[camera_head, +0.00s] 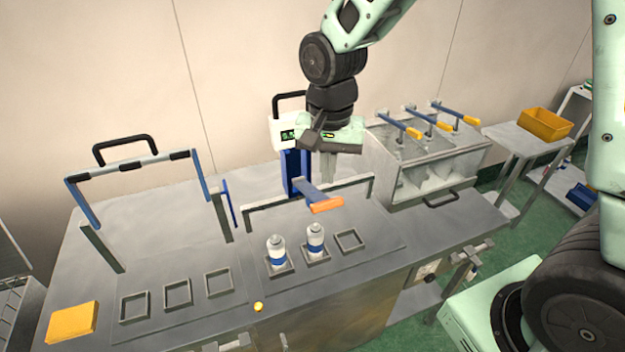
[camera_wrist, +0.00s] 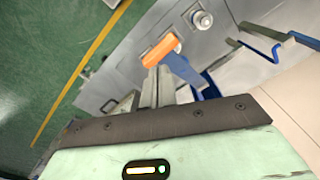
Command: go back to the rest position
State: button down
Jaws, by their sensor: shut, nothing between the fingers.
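My gripper (camera_head: 327,168) hangs above the workbench, pointing down, in front of the blue post with the small display. Its fingers are together with nothing between them; they also show in the wrist view (camera_wrist: 158,88). Just below and beside it is a blue lever with an orange grip (camera_head: 327,204), which the wrist view shows close to the fingers (camera_wrist: 161,51). I cannot tell whether fingers and lever touch.
An empty square holder (camera_head: 350,240) is right of the cans, and several more are at left. A blue-sided frame (camera_head: 135,165) stands at the back left. A clear-fronted cabinet with blue, yellow-tipped levers (camera_head: 425,165) is right. A yellow block (camera_head: 72,322) lies front left.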

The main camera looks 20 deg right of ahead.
dwell(0.4)
jog(key=s+a+f+n+b, duration=0.3)
jog(key=s+n+b, duration=0.3)
jog(key=s, duration=0.4)
jog(key=s+a+f+n+b, duration=0.3)
jog(key=s+f+n+b, duration=0.2)
jog(key=s, duration=0.5)
jog(key=n+b, duration=0.1)
jog(key=n, duration=0.1)
jog(key=shift+a+f+n+y+b, duration=0.2)
jog(key=shift+n+y+b, duration=0.1)
jog(key=shift+n+b, duration=0.1)
